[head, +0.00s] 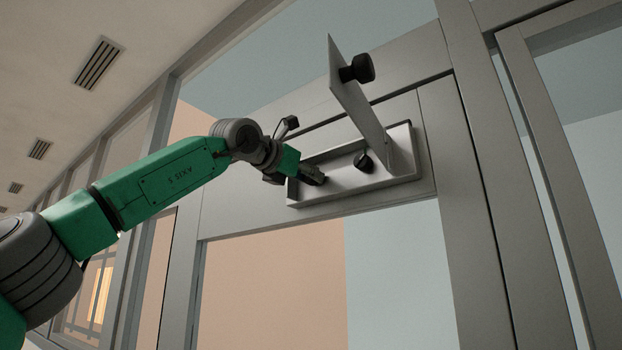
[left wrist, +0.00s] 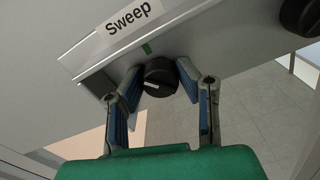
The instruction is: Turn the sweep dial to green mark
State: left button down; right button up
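The sweep dial (left wrist: 160,78) is a black round knob in the left wrist view, with a white pointer line directed to the left. A green mark (left wrist: 147,48) is on the panel just above it, so the pointer is off the mark. A white label reading "Sweep" (left wrist: 128,18) is above. My left gripper (left wrist: 160,70) has its blue-padded fingers on either side of the dial, open; I cannot tell whether a fingertip touches it. In the head view my left gripper (head: 316,180) reaches into the box's left end, hiding the sweep dial. My right gripper is not in view.
The shallow grey box (head: 300,200) is on a frame beam. A second black dial (head: 363,162) is to the right; a dark knob also shows in the left wrist view (left wrist: 302,14). A raised flap (head: 350,95) with a black knob (head: 358,69) stands over the box's right part.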

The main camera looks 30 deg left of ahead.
pick_arm(q)
jog(key=shift+a+f, duration=0.1)
jog(key=shift+f, duration=0.2)
jog(key=c, duration=2.3)
grip_release()
jog(key=shift+m, duration=0.8)
jog(key=shift+w+f+m, duration=0.1)
jog(key=shift+f+m, duration=0.05)
jog(key=shift+m, duration=3.05)
jog(key=o, duration=1.1)
jog(key=shift+a, duration=0.1)
